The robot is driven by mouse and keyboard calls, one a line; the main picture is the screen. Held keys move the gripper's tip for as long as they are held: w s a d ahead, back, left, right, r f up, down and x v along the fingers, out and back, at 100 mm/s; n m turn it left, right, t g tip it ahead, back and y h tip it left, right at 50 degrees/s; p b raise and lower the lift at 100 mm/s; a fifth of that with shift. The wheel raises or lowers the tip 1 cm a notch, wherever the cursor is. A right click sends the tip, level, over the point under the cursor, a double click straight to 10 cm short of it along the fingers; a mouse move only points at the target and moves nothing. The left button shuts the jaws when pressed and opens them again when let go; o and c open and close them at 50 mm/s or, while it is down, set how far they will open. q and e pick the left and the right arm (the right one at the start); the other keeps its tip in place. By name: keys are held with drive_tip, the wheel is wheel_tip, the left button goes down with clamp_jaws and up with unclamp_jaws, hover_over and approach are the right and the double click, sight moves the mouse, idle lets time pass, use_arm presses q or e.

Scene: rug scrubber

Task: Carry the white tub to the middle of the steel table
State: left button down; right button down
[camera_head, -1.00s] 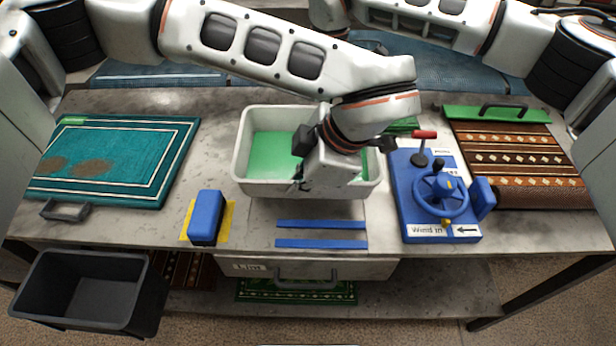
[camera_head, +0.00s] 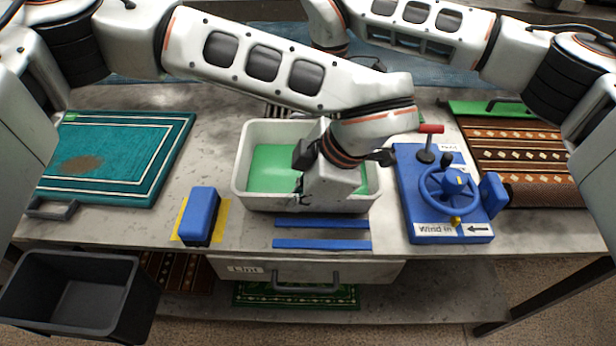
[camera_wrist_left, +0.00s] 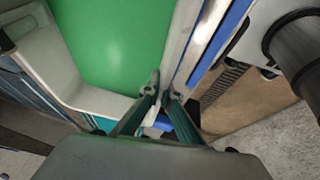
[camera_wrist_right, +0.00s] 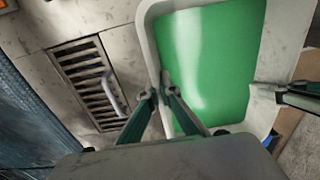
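The white tub (camera_head: 243,160), with a bright green inside, is at the middle of the grey steel table (camera_head: 110,225), just behind two blue strips. Whether its base touches the table I cannot tell. My left gripper (camera_head: 300,186) reaches over the tub; in the left wrist view its fingers (camera_wrist_left: 160,92) are close together on the tub's rim.
Blue strips (camera_head: 322,244) lie before the tub. A blue block (camera_head: 200,215) sits at left, a blue crank unit (camera_head: 425,195) close at right. A teal rug (camera_head: 115,150) and brown rug (camera_head: 515,150) lie outward. A grate (camera_wrist_right: 88,80) is behind; a black bin (camera_head: 80,295) hangs front left.

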use_arm(q)
drive_tip(key=shift+f, duration=0.45)
use_arm(e)
drive_tip(key=shift+f, duration=0.5)
use_arm(q)
drive_tip(key=c, duration=2.3)
unclamp_jaws()
use_arm(e)
drive_tip(key=c, duration=2.3)
unclamp_jaws()
use_arm(q)
drive_tip(key=shift+s+r, duration=0.1)
use_arm(e)
drive_tip(key=shift+r, duration=0.1)
use_arm(q)
drive_tip(key=shift+r, duration=0.1)
drive_tip(key=shift+d+r, duration=0.15)
drive_tip(key=shift+r, duration=0.15)
use_arm(e)
wheel_tip(320, 180, up, 11)
drive_tip(key=shift+f, duration=0.1)
use_arm(q)
drive_tip(key=shift+v, duration=5.55)
use_arm(e)
drive_tip(key=shift+r, duration=0.55)
